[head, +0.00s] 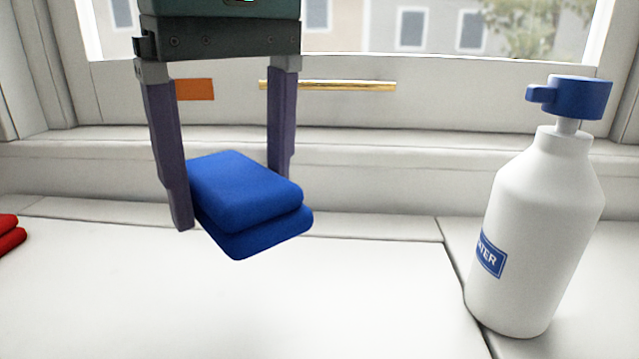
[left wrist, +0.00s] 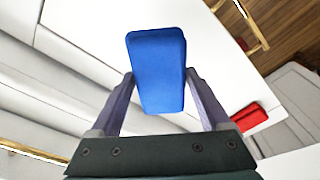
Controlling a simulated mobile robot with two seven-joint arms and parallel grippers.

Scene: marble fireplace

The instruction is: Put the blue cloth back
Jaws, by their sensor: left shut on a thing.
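The blue cloth (head: 245,195) is a thick folded pad with two layers. My left gripper (head: 232,200) comes down from above in the head view and is shut on the cloth, one finger on each side. The cloth appears held above the white surface, with no clear contact seen. The left wrist view shows the same cloth (left wrist: 157,70) between the fingers of the left gripper (left wrist: 160,95). My right gripper is not in view.
A white bottle (head: 540,230) with a blue cap and a water label stands at the right. A folded red cloth (head: 8,235) lies at the left edge; a red cloth also shows in the left wrist view (left wrist: 249,117). A window sill (head: 400,145) runs behind. The white surface (head: 300,300) is clear in the middle.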

